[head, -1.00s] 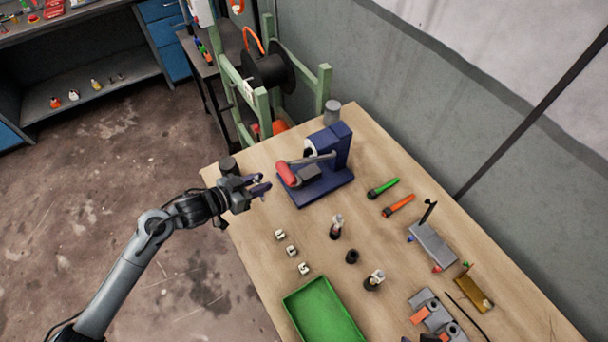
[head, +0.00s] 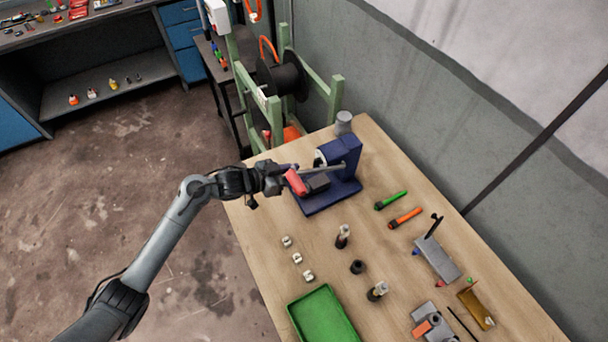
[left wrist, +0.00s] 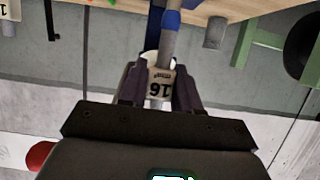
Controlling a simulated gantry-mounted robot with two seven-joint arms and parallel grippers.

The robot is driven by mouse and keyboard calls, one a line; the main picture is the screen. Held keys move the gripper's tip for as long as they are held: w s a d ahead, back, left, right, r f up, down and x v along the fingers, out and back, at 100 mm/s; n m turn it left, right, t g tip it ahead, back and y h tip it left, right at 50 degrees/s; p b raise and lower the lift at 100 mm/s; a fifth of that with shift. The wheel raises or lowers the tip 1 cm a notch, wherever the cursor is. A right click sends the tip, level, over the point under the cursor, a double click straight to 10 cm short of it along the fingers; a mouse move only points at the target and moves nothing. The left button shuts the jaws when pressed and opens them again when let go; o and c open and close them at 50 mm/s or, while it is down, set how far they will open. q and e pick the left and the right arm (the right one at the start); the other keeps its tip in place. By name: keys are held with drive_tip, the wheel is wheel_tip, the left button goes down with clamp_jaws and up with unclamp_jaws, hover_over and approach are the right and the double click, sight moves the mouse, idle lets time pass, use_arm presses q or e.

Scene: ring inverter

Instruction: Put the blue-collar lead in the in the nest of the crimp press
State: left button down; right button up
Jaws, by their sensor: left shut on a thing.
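The blue crimp press (head: 348,158) stands at the far left of the table, with a red-gripped lever (head: 296,182) at its near left side. My left gripper (head: 283,178) is right beside this lever, at the press's left side. In the left wrist view, my left gripper (left wrist: 160,92) is shut on the blue-collar lead (left wrist: 171,45). A white tag marked 16 (left wrist: 160,84) shows between the fingers, and a blue collar (left wrist: 169,20) shows on the grey shaft beyond them. The nest is hidden in the head view. My right gripper is not in view.
Several small white blocks (head: 297,258), dark upright holders (head: 357,267) and a green tray (head: 323,315) lie nearer on the table. Green (head: 391,200) and orange (head: 404,218) tools lie right of the press. A grey cylinder (head: 343,122) stands behind it.

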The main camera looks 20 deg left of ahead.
use_arm(q)
drive_tip(key=shift+w+d+f, duration=0.55)
drive_tip(key=shift+w+f, duration=0.1)
drive_tip(key=shift+f, duration=0.25)
drive_tip(key=shift+w+d+f, duration=0.55)
drive_tip(key=shift+w+f, duration=0.1)
drive_tip(key=shift+f, duration=0.2)
drive_tip(key=shift+f, duration=0.1)
drive_tip(key=c, duration=0.8)
unclamp_jaws()
drive_tip(key=shift+f, duration=0.1)
